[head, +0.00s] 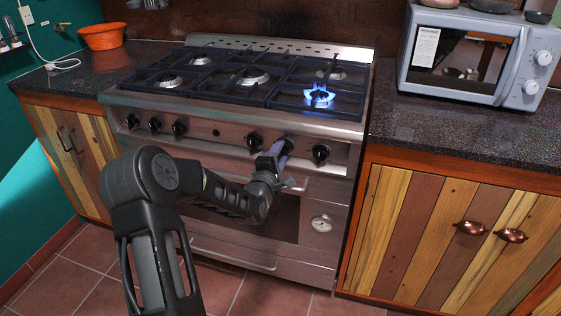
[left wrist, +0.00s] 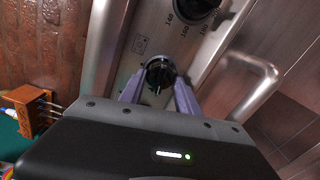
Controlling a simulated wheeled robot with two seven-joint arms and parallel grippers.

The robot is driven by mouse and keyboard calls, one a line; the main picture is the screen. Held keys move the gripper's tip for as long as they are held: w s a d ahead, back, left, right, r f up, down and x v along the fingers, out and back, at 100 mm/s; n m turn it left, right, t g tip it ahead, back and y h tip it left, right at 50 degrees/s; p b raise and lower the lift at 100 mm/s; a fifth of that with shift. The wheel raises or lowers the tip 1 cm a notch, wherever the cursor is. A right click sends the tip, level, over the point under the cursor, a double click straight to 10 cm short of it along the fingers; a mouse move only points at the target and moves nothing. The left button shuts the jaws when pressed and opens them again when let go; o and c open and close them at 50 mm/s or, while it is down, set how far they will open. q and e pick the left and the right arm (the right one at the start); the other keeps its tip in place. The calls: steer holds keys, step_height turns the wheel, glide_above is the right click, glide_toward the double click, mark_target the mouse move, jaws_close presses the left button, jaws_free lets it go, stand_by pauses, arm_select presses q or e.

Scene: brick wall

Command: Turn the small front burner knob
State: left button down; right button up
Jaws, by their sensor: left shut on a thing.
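The steel stove (head: 235,120) has a row of black knobs along its front panel. My left gripper (head: 283,152) is at the second knob from the right, and its lilac fingers cover most of that knob in the head view. In the left wrist view, the black knob (left wrist: 160,74) sits between the two fingertips of my left gripper (left wrist: 160,88), which are shut on it. The knob's pointer faces down toward the gripper body there. The front right burner (head: 318,97) burns with a blue flame. My right gripper is out of view.
The rightmost knob (head: 320,153) is close beside my gripper, with another knob (head: 254,141) on its left. The oven handle bar (left wrist: 255,82) runs close to the fingers. A microwave (head: 470,55) stands on the right counter, an orange bowl (head: 101,36) on the left.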

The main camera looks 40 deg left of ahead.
arm_select(q)
steer(key=m+b, duration=0.9)
steer(key=shift+d+f, duration=0.1)
steer(key=m+b, duration=0.4)
steer(key=shift+m, duration=0.4)
steer(key=m+b, duration=0.3)
steer(key=m, duration=0.1)
steer(key=shift+w+d, duration=0.1)
steer(key=shift+r+m+b, duration=0.2)
steer(key=shift+m+b, duration=0.4)
steer(key=shift+m, duration=0.6)
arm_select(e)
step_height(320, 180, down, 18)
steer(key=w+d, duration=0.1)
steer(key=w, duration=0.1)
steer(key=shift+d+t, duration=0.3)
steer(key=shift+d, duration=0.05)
arm_select(q)
steer(key=c, duration=0.9)
jaws_free()
steer(key=shift+r, duration=0.1)
